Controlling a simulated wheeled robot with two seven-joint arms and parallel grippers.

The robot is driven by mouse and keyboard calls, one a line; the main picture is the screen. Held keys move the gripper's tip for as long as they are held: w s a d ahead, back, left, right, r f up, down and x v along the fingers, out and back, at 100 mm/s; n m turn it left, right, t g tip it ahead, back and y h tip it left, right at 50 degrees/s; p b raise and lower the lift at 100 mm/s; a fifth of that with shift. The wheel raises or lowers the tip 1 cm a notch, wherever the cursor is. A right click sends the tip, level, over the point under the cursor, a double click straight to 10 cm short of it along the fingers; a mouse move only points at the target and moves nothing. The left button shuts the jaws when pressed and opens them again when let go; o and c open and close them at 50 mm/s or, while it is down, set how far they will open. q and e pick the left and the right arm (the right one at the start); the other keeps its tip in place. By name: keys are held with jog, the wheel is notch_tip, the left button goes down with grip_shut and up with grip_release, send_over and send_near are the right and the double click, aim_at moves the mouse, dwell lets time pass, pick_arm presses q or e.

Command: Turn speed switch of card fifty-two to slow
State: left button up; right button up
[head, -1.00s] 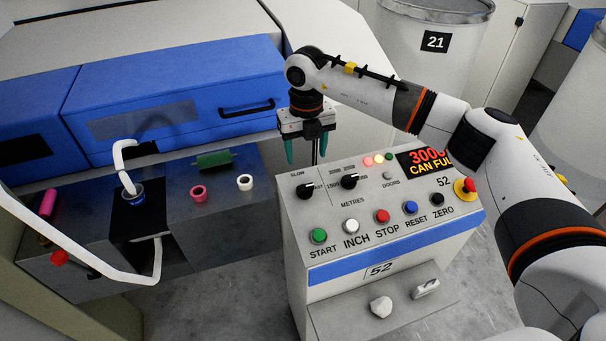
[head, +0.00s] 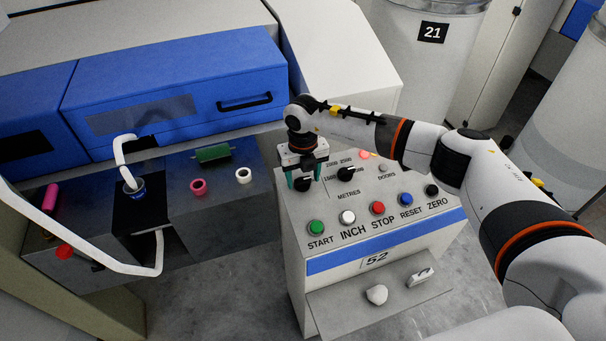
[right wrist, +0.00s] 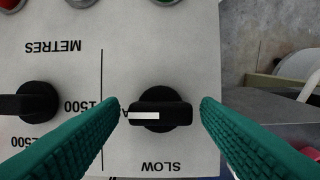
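The control box of card fifty-two (head: 385,238) stands before me with "52" on its front. Its speed switch (right wrist: 160,109), a black rotary knob, shows in full in the right wrist view. Its white mark points left there, away from the SLOW label printed below it; a label on that side is mostly covered by a finger. My right gripper (right wrist: 160,112) is open, with teal fingers on both sides of the knob and gaps to each. In the head view, the right gripper (head: 304,182) is over the switch and hides most of it. My left gripper is not in view.
A second black knob for metres (head: 346,174) sits close beside the speed switch. Green, white, red, blue and black buttons line the panel's front, the green START button (head: 316,228) nearest. A shelf (head: 335,312) below holds two white pieces. A white bent bar crosses at left.

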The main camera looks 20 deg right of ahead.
jog(key=c, duration=0.8)
jog(key=shift+a+f+n+h+b, duration=0.1)
jog(key=shift+n+h+b, duration=0.05)
jog(key=shift+n+b, duration=0.55)
jog(key=shift+f+n+h+b, duration=0.1)
jog(key=shift+n+h+b, duration=0.05)
jog(key=shift+n+b, duration=0.55)
jog(key=n+h+b, duration=0.1)
jog(key=n+b, duration=0.4)
jog(key=b, duration=0.1)
jog(key=shift+a+n+t, duration=0.1)
jog(key=shift+n+t, duration=0.3)
jog(key=n+t+h+b, duration=0.1)
jog(key=n+b, duration=0.2)
jog(key=n, duration=0.1)
jog(key=shift+s+b, duration=0.15)
jog(key=shift+b, duration=0.25)
jog(key=shift+s+r+n+t+b, duration=0.1)
jog(key=shift+n+t+b, duration=0.15)
jog(key=shift+n+b, duration=0.8)
jog(key=shift+r+n+t+b, duration=0.1)
jog(key=shift+n+t+b, duration=0.3)
jog(key=shift+n, duration=1.05)
jog(key=o, duration=1)
jog(key=shift+a, duration=0.1)
